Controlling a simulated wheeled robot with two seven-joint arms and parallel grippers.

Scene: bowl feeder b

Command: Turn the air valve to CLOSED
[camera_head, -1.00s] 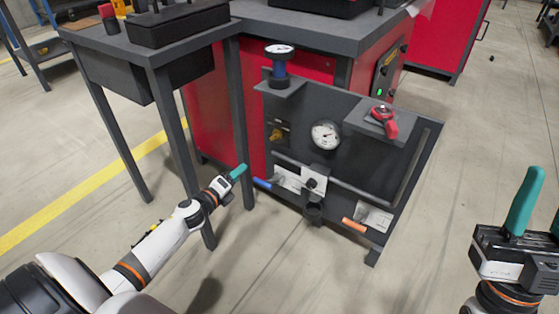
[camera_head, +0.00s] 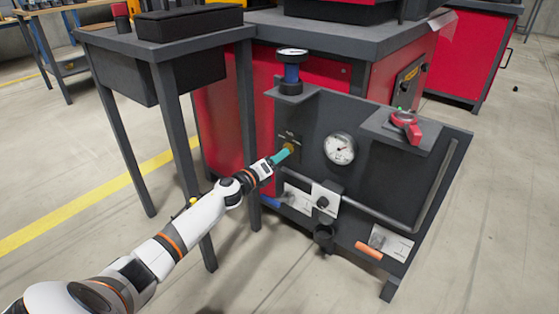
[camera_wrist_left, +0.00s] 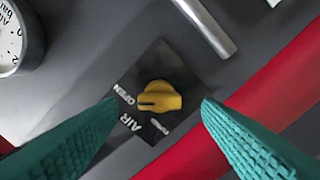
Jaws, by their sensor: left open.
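The air valve is a yellow knob (camera_wrist_left: 160,97) on a small black plate (camera_wrist_left: 178,72) in the left wrist view. Its dark pointer line faces left, near the word OPEN; another white label below it is too small to read. In the head view the yellow knob (camera_head: 292,147) is mostly hidden by my fingers. My left gripper (camera_head: 283,155) reaches the panel there. In the wrist view its teal fingers (camera_wrist_left: 159,106) are open, one on each side of the knob, with gaps to it. My right gripper is out of view.
A round gauge (camera_head: 339,149) sits right of the valve, with a bent grey pipe (camera_head: 425,200) beyond. A red-handled part (camera_head: 406,125) rests on a shelf. A blue cylinder (camera_head: 291,72) stands above.

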